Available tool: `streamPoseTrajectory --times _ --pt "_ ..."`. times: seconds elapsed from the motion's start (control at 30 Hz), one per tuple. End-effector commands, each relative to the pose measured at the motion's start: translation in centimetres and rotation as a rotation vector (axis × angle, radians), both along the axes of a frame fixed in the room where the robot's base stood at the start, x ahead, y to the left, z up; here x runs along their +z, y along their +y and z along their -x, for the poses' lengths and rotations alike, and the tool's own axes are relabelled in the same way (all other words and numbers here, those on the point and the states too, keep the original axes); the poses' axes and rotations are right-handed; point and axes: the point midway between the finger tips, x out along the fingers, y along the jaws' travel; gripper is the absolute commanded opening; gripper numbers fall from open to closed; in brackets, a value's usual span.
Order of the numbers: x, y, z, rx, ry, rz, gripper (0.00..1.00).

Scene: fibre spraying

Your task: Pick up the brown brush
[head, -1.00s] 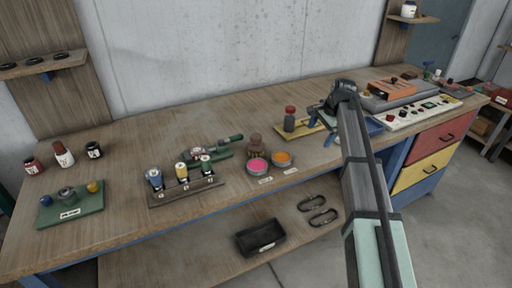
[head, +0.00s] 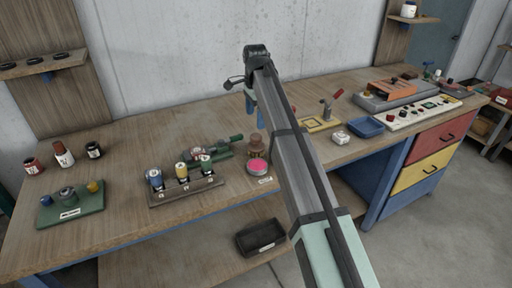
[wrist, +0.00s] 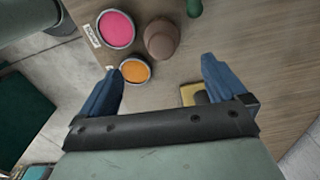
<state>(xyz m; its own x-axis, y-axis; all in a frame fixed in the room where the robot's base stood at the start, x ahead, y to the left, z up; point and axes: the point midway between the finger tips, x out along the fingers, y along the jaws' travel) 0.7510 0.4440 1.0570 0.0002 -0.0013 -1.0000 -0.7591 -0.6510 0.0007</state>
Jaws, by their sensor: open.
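A brown, round-topped object that looks like the brown brush (head: 256,144) stands upright on the bench, just behind a pot of pink (head: 257,167). In the wrist view the brown brush (wrist: 162,39) shows from above, beside the pink pot (wrist: 116,29) and a pot of orange (wrist: 135,70). My gripper (head: 251,102) is in the air above and behind the brush in the head view. In the wrist view its blue fingers (wrist: 165,72) are wide apart and empty, with the brush beyond the gap between them. My arm hides the orange pot in the head view.
A green tool (head: 213,150) and a rack (head: 187,190) of small bottles stand left of the brush. A yellow-edged tray (head: 318,123), a white jar (head: 341,137) and a blue tray (head: 366,127) are to the right. The bench behind the green tool is clear.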

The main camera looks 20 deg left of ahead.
Motion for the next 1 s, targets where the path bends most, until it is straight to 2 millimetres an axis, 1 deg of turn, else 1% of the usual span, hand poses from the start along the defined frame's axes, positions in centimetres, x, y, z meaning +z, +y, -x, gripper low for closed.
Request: streamPoseTrajectory --times 0.03,0.2,0.33,0.4,0.67,0.9,1.0 --pt "-0.8 -0.1 0.1 0.0 0.002 0.001 0.98" --pt "-3.8 -0.1 0.1 0.001 0.002 0.001 0.98" --pt "-5.8 -0.1 0.1 0.001 0.001 0.0 0.98" --pt "-6.5 -0.1 0.0 0.001 0.001 0.0 0.98" --pt "-7.8 -0.1 -0.1 0.001 0.001 -0.001 0.98" --pt "-10.8 -0.2 -0.4 0.001 0.001 -0.001 0.98" --pt "-11.8 -0.1 -0.4 0.001 0.001 0.0 0.98"
